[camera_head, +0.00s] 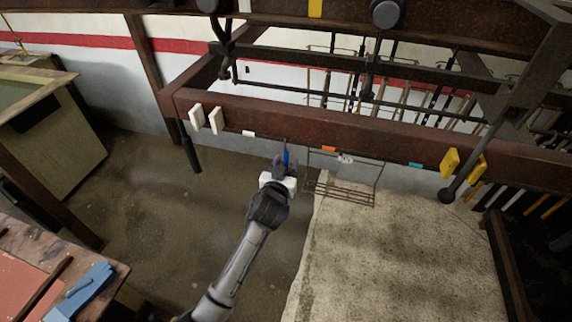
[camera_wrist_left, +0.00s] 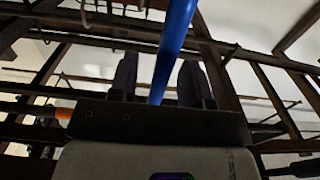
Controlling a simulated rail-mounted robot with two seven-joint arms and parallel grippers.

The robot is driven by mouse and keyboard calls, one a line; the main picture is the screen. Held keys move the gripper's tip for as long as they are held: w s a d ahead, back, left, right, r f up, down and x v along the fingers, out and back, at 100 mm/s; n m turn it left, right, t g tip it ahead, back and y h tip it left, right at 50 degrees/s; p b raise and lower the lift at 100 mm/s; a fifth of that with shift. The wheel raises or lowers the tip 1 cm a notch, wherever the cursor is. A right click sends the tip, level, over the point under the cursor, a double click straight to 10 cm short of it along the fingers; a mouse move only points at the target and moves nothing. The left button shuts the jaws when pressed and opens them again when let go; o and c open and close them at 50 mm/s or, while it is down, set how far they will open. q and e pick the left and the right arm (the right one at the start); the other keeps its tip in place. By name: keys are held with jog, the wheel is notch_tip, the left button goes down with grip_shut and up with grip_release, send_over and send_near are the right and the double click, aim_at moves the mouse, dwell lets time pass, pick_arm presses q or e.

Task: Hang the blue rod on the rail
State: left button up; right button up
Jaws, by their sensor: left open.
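The blue rod (camera_head: 286,157) is a short strip at the lower edge of the rust-brown rail (camera_head: 300,122) in the head view. In the left wrist view the blue rod (camera_wrist_left: 175,38) runs slightly tilted from the top edge down between the fingers. My left gripper (camera_head: 284,163) is just below the rail, at the rod. Its two dark fingers (camera_wrist_left: 158,70) stand open on either side of the rod, with gaps visible. Whether the rod's upper end rests on the rail cannot be told. My right gripper is not in view.
White clamps (camera_head: 206,119) and yellow clamps (camera_head: 463,166) sit on the rail. A wire rack (camera_head: 343,192) hangs right of my gripper, beside orange (camera_head: 329,149) and teal (camera_head: 416,166) markers. A blue glove (camera_head: 85,290) lies on the bench at lower left. The floor left of my arm is clear.

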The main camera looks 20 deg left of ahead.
pick_arm(q)
jog(key=s+d+b, duration=0.1)
jog(key=s+b, duration=0.1)
jog(key=s, duration=1.1)
jog(key=shift+s, duration=0.4)
